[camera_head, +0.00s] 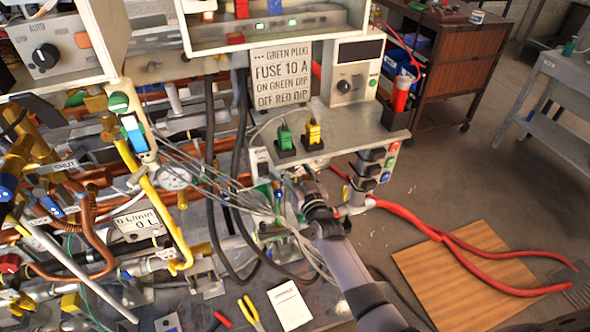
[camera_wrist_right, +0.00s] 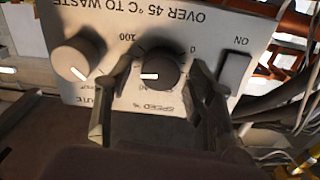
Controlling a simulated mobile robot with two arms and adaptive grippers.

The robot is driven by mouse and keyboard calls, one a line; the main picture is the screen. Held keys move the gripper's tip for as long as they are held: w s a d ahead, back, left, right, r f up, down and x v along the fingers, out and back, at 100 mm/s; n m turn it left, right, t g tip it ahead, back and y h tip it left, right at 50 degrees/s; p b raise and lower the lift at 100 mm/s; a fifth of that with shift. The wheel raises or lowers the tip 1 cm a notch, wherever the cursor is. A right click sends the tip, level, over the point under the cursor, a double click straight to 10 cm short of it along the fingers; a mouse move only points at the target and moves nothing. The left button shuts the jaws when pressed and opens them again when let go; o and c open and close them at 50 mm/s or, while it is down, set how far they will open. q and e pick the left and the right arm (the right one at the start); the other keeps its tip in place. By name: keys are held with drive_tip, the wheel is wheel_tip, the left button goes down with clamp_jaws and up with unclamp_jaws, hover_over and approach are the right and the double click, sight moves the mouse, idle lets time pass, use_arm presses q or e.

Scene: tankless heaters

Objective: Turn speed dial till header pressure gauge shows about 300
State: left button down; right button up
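The pointer faces left in that picture. My right gripper (camera_wrist_right: 158,88) is open, with one finger on each side of the dial; small gaps seem to show, and contact is unclear. In the head view my right gripper (camera_head: 300,185) reaches the panel below the small shelf, and the dial is hidden there. A round white gauge (camera_head: 173,178) stands behind thin cables; its label and reading are too small to tell. My left gripper is out of view.
A larger grey knob (camera_wrist_right: 79,60) and an ON rocker switch (camera_wrist_right: 236,72) flank the dial. Loose grey cables (camera_head: 235,190) cross between gauge and arm. Red hoses (camera_head: 450,245) run right of my arm. Yellow-handled pliers (camera_head: 250,313) lie on the bench.

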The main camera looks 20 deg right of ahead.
idle(0.3)
drive_tip(key=shift+s, duration=0.3)
drive_tip(key=s, duration=1.1)
drive_tip(key=shift+s+d, duration=0.2)
